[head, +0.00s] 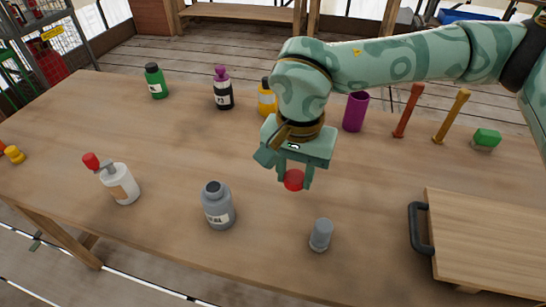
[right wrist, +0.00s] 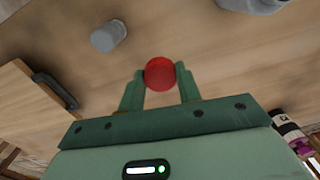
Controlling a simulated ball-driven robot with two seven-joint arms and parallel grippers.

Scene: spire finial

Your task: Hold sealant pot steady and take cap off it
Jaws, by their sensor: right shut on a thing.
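The grey pot (head: 218,207) stands upright at the front middle of the table, with a partly readable label. Its top looks dark grey; I cannot tell whether that is a cap or an open mouth. Its edge also shows at the top of the right wrist view (right wrist: 252,4). My right gripper (head: 294,182) is shut on a round red thing, perhaps a cap (right wrist: 160,74), to the right of the pot and apart from it. I cannot tell whether the red thing touches the table. My left gripper is not in view.
A small grey cylinder (head: 321,235) stands right of the pot. A white bottle with a red top (head: 122,184) is to the left. Green (head: 155,82), black-and-purple (head: 223,90) and yellow (head: 266,100) bottles stand behind. A board with a black handle (head: 490,235) lies right.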

